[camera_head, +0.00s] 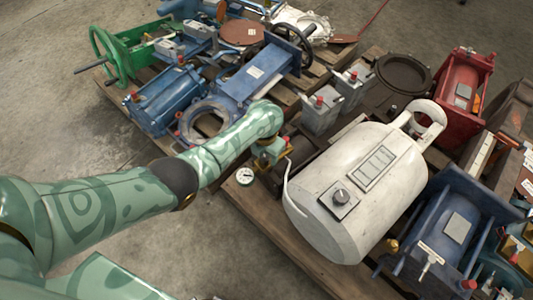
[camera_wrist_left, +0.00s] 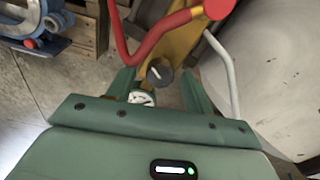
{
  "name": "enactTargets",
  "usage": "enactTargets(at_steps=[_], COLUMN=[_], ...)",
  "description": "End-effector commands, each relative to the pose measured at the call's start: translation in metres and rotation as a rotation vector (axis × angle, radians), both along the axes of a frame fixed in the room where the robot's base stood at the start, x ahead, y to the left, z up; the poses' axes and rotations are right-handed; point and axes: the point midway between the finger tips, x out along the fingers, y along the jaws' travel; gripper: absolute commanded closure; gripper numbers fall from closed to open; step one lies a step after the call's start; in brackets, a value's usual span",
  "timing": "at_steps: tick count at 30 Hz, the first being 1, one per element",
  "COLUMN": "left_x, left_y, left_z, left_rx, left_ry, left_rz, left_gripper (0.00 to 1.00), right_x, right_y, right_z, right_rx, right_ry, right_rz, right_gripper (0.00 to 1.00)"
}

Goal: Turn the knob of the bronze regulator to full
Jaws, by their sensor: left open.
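The bronze regulator (camera_wrist_left: 184,45) shows in the left wrist view as a yellow-brown body. Its dark round knob (camera_wrist_left: 160,72) carries a pale pointer mark. A white dial gauge (camera_wrist_left: 141,97) sits just below the knob. In the head view the gauge (camera_head: 245,176) shows beside my left forearm, and most of the regulator is hidden. My left gripper (camera_wrist_left: 158,88) is open, with one finger on each side of the knob and gauge; I cannot tell whether they touch. In the head view the gripper (camera_head: 269,152) is small and partly hidden by the arm. My right gripper is not in view.
A red curved tube (camera_wrist_left: 150,42) crosses close above the knob. A white tank (camera_head: 340,190) with a thin bent handle stands close on the right. Blue machines (camera_head: 170,97) and a green handwheel (camera_head: 108,57) crowd the pallet behind. Concrete floor is free at the front left.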

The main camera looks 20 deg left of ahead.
Motion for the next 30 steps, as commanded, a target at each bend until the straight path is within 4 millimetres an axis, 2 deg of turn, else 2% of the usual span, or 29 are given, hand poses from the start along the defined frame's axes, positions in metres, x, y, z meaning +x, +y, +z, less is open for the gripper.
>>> enactTargets(at_steps=[9, 11, 14, 15, 23, 30], left_x=[0.0006, 0.0005, 0.0005, 0.0005, 0.0003, 0.0006], left_y=[-0.0002, -0.0002, -0.0002, -0.0001, 0.0001, 0.0005], left_z=[-0.0013, -0.0014, -0.0014, -0.0015, -0.0012, -0.0002], left_rx=[0.000, 0.000, 0.000, 0.000, 0.001, 0.001], left_ry=[-0.002, -0.002, -0.001, -0.001, -0.001, -0.001], left_rz=[0.000, 0.000, 0.000, 0.000, 0.018, 0.118], left_gripper=[0.48, 0.62, 0.90, 0.93, 0.93, 0.93], right_x=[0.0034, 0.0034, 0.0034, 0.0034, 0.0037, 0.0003], right_y=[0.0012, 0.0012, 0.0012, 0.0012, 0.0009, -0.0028], right_z=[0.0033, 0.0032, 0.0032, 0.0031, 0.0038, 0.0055], right_rx=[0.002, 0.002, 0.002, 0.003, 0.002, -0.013], right_ry=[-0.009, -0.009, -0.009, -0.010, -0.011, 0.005], right_rz=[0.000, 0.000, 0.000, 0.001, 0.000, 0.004], right_gripper=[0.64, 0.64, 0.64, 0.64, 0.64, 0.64])
